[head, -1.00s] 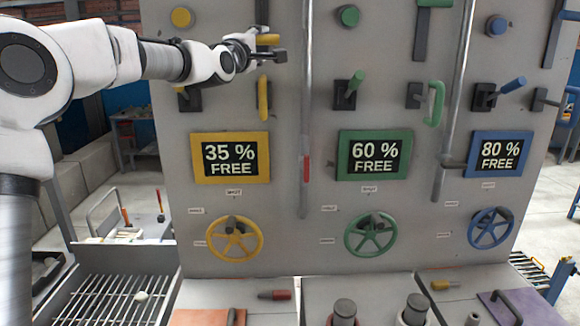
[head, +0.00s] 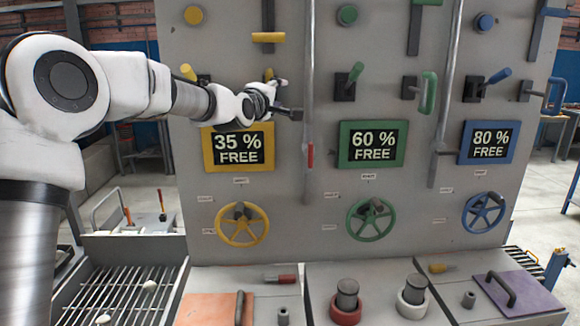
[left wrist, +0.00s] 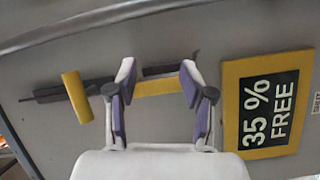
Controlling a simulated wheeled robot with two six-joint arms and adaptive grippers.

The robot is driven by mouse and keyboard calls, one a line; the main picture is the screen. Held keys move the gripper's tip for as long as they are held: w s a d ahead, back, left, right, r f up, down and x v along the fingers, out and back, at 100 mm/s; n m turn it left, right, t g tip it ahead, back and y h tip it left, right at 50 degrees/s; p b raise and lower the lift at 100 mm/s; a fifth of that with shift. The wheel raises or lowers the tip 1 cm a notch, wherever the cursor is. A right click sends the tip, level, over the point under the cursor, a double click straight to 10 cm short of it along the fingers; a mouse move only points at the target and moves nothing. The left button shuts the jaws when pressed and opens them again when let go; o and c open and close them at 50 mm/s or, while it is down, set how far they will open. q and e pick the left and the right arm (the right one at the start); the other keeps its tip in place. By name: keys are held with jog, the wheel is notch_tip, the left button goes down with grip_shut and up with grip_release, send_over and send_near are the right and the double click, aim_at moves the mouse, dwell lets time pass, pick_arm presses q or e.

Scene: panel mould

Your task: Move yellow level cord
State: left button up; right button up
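The grey panel carries several yellow parts in the head view. A yellow crossbar (head: 269,37) sits on a dark upright slot, and it shows as a yellow cylinder (left wrist: 75,95) at the left wrist view's left. Below it is an upright yellow pull handle (head: 268,74), mostly hidden by my left gripper (head: 292,113). In the left wrist view this handle (left wrist: 158,88) lies between the spread fingers of my left gripper (left wrist: 158,72). Contact cannot be told. I see no plain cord shape. My right gripper is not in view.
A yellow "35 % FREE" sign (head: 238,147) is just below my gripper, with a yellow wheel (head: 242,224) under it. A grey upright rod (head: 309,100) stands close to the right. A yellow lever (head: 189,72) is to the left. Green and blue controls lie further right.

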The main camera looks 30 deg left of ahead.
pick_arm(q)
jog(key=d+f+m+g, duration=0.1)
jog(key=f, duration=0.7)
jog(key=d+f+m+g, duration=0.1)
jog(key=d+f, duration=0.1)
jog(key=f, duration=0.7)
jog(key=shift+d+f+m+g+h, duration=0.15)
jog(key=shift+d+m+g+h, duration=0.15)
jog(key=shift+m+h, duration=0.1)
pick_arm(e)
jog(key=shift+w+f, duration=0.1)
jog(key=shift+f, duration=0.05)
pick_arm(q)
jog(key=shift+s, duration=0.2)
